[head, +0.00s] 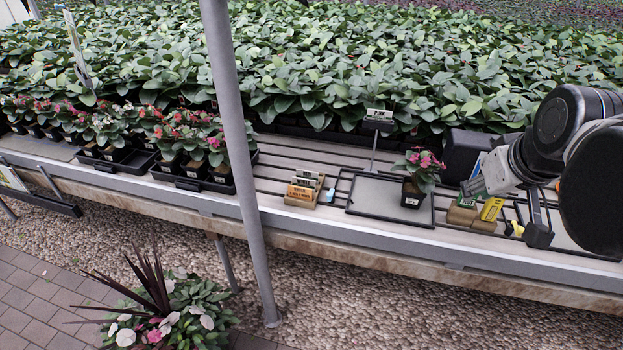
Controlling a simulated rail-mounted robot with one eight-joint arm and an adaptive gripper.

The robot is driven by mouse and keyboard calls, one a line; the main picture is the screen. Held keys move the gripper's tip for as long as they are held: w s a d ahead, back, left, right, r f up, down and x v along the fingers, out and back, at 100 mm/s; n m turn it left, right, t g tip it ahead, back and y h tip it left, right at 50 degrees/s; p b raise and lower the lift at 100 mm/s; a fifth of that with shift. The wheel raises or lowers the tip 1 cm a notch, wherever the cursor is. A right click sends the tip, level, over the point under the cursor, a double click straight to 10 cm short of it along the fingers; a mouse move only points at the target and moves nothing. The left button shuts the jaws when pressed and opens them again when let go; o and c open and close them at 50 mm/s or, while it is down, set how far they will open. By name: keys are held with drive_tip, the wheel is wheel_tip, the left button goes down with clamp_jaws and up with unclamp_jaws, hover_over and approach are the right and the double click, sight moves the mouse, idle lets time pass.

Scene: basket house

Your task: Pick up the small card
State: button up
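Several small cards are in view, and I cannot tell which one the task means. A yellow card (492,208) and a green card (467,197) stand in a wooden holder (461,217) at the right of the bench. Another wooden holder (300,196) left of the middle has white and orange cards (299,191) in it. My gripper (474,187) reaches in from the right, pointing left, and appears just above the green and yellow cards. Its fingertips are small and overlap the background, so I cannot tell whether it is open or touching a card.
A potted pink flower (421,178) stands on a black-rimmed tray (368,198) just left of my gripper. A sign on a stand (379,115) rises behind it. A dark box (466,150) is behind my gripper. A grey post (237,130) crosses the bench front.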

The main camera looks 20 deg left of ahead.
drive_tip(key=w+a+n+y, duration=0.1)
drive_tip(key=w+a+n, duration=0.3)
drive_tip(key=w+a, duration=0.6)
drive_tip(key=n+g+y+b, duration=0.1)
drive_tip(key=n+g+b, duration=0.2)
drive_tip(key=n, duration=0.7)
hover_over(304, 180)
drive_tip(key=s+d, duration=0.2)
wheel_tip(304, 180, down, 28)
drive_tip(key=shift+a+x, duration=0.2)
drive_tip(key=shift+x, duration=2.65)
drive_tip(key=shift+w, duration=0.1)
clamp_jaws()
